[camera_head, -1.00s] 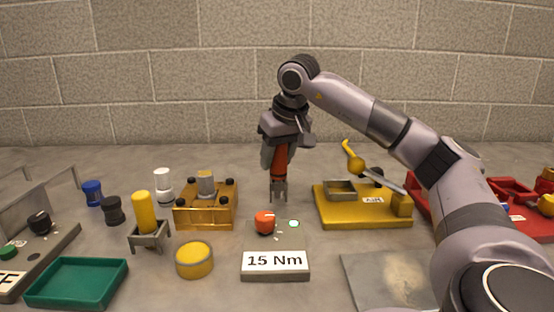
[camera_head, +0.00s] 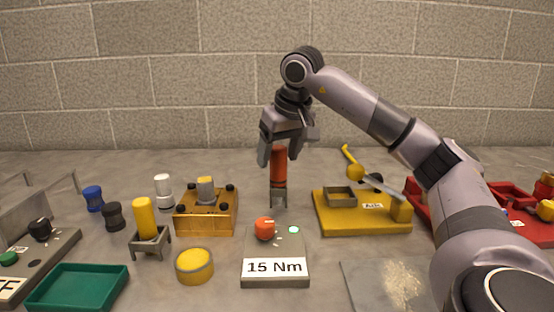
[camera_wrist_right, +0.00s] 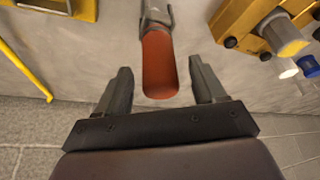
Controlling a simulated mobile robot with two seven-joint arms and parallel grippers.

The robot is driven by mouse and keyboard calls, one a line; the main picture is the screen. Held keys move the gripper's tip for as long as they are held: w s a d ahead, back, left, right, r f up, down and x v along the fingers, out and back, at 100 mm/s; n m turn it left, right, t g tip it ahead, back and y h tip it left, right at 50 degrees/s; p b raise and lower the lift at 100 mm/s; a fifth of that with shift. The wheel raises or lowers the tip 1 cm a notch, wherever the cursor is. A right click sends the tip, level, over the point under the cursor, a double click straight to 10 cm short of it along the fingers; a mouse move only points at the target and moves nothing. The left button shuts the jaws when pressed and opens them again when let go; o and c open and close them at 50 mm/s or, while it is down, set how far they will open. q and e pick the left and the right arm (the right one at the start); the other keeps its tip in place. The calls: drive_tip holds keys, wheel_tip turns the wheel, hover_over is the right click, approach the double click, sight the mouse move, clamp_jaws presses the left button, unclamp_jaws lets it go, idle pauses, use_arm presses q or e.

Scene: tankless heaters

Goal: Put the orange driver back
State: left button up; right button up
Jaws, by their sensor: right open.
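The orange driver (camera_head: 279,166) stands upright behind the box labelled "15 Nm" (camera_head: 276,267). Its lower end is at a grey metal piece (camera_head: 279,198); I cannot tell whether that is a holder or part of the driver. My right gripper (camera_head: 278,156) is open just above and around the top of the orange handle. In the right wrist view the orange handle (camera_wrist_right: 160,65) lies between the two spread fingers (camera_wrist_right: 161,78), with a gap on each side. My left gripper is not in view.
An orange-yellow fixture (camera_head: 206,215) stands left of the driver, and a yellow fixture (camera_head: 362,212) with a lever stands right. A green tray (camera_head: 77,287), a yellow round tin (camera_head: 195,266) and a yellow-handled tool in a stand (camera_head: 145,220) are at front left. A red tray (camera_head: 520,225) is far right.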

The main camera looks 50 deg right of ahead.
drive_tip(key=p+v, duration=0.2)
drive_tip(key=v, duration=0.7)
drive_tip(key=shift+r, duration=0.2)
drive_tip(key=shift+s+f, duration=0.1)
